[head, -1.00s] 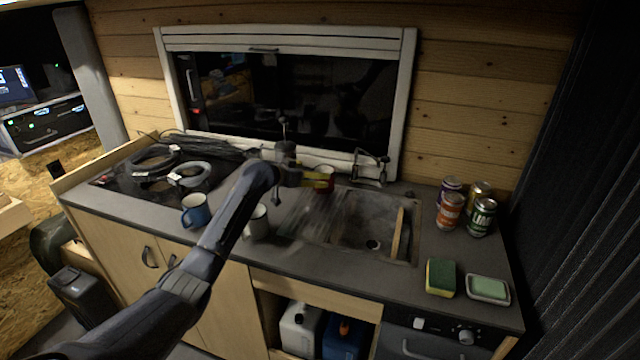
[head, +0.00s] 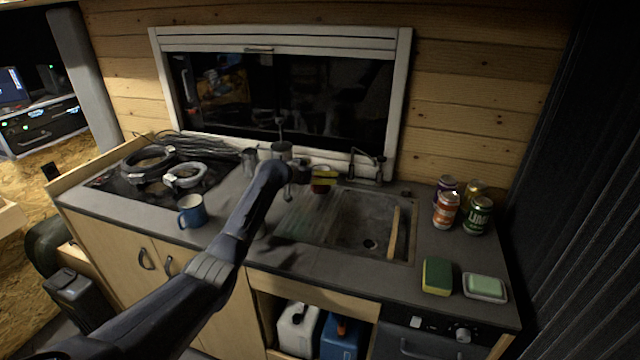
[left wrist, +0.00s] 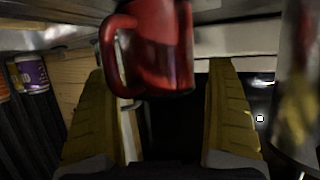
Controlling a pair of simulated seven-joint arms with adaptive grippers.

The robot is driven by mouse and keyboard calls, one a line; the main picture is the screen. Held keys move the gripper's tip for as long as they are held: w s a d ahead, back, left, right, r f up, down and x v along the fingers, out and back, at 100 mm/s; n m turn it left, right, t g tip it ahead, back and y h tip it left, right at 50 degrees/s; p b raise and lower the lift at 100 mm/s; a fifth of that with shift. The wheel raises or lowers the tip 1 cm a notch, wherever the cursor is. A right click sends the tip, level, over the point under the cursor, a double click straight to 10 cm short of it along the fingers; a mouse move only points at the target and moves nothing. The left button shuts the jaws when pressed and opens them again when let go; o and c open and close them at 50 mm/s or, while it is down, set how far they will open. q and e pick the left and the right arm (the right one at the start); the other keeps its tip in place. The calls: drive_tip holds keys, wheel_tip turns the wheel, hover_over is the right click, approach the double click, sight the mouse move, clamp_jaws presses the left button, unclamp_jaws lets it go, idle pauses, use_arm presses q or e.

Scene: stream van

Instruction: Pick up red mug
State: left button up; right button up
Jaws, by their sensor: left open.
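The red mug (left wrist: 163,48) fills the upper middle of the left wrist view, its handle toward the left. My right gripper is not in view.
A blue mug (head: 192,211) stands left of my arm. The sink (head: 345,255) lies right of the gripper, with several cans (head: 447,210) beyond it. A sponge (head: 437,276) and a soap dish (head: 503,297) are at front right. A grey cylinder (left wrist: 299,80) is close on the right.

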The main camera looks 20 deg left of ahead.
use_arm(q)
drive_tip(key=c, duration=1.3)
drive_tip(key=shift+c, duration=1.2)
drive_tip(key=shift+r, duration=0.15)
